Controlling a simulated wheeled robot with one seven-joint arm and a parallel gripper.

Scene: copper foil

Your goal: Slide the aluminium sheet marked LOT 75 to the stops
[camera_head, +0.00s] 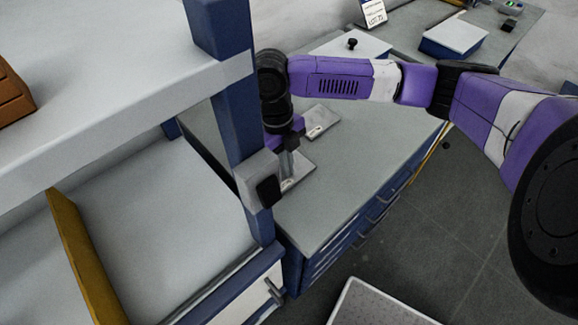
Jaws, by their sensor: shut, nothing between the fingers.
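My gripper (287,162) is at the end of the purple arm, pointing down over the grey bench top, just right of the blue post. It is shut and holds nothing; its fingertips are small and dark here. A pale metal sheet (300,167) lies under and beside it, partly hidden by the gripper and post. I cannot tell whether the fingers touch it. A second pale sheet or plate (320,121) lies farther back on the bench. A small card (374,13) at the back bears lettering starting with LOT; its number is unclear. I cannot make out the stops.
The blue post (243,140) with a grey box (260,178) stands close left of my gripper. A white shelf (110,110) fills the left. A blue box with a white lid (453,40) stands at the back. The bench's right part (370,160) is clear.

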